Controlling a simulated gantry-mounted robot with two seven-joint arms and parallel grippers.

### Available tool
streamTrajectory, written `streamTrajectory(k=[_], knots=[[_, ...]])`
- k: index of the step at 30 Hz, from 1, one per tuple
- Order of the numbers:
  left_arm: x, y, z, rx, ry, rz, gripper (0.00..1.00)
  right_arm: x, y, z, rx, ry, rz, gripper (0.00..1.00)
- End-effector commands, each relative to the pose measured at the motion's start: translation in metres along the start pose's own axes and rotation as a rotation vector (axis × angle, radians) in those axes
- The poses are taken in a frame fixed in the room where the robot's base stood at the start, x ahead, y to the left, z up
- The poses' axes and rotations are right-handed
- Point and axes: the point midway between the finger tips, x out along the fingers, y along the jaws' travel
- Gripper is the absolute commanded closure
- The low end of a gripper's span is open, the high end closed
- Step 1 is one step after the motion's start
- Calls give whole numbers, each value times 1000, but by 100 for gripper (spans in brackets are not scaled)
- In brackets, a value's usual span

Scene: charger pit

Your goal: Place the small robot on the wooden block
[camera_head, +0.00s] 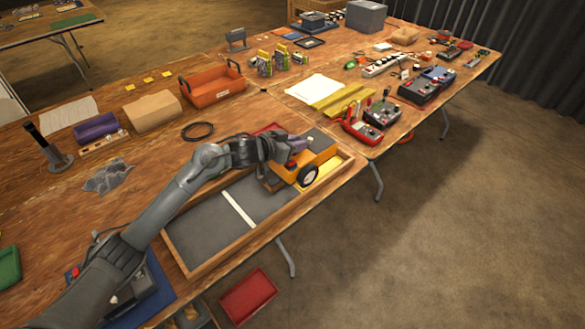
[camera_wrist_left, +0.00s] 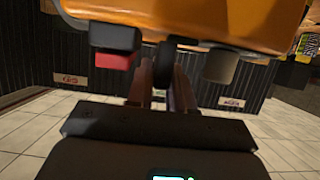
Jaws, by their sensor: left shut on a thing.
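The small robot (camera_head: 312,159) has an orange body and a dark wheel; it is at the right end of a wooden-rimmed tray (camera_head: 208,266) with a dark floor. My left gripper (camera_head: 287,150) reaches it from the left and is shut on it. In the left wrist view the orange body (camera_wrist_left: 200,18) fills the top, with the left gripper's fingers (camera_wrist_left: 162,85) reaching up to its underside. A brown wooden piece, perhaps the wooden block (camera_head: 271,182), shows partly beneath the small robot. I cannot tell whether they touch. My right gripper is not in view.
A white strip (camera_head: 239,209) crosses the tray floor, which is otherwise clear at left. A yellow piece (camera_head: 329,166) lies at the tray's right end. Red and grey devices (camera_head: 362,130) stand beyond. An orange toolbox (camera_head: 213,88) and a black cable coil (camera_head: 198,131) lie behind.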

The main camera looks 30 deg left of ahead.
Motion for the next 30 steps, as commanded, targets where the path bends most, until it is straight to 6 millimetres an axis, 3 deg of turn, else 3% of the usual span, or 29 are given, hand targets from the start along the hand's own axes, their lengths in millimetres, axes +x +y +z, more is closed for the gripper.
streamTrajectory(k=[5, 18, 24, 30], knots=[[0, -16, 11, -1, 9, -2, 100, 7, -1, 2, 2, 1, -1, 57], [-4, -86, 60, 1, 10, -2, 100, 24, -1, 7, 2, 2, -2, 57], [-5, -104, 71, 1, 12, 0, 100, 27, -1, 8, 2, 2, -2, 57], [-6, -109, 75, 2, 12, 0, 100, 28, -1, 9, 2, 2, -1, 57]])
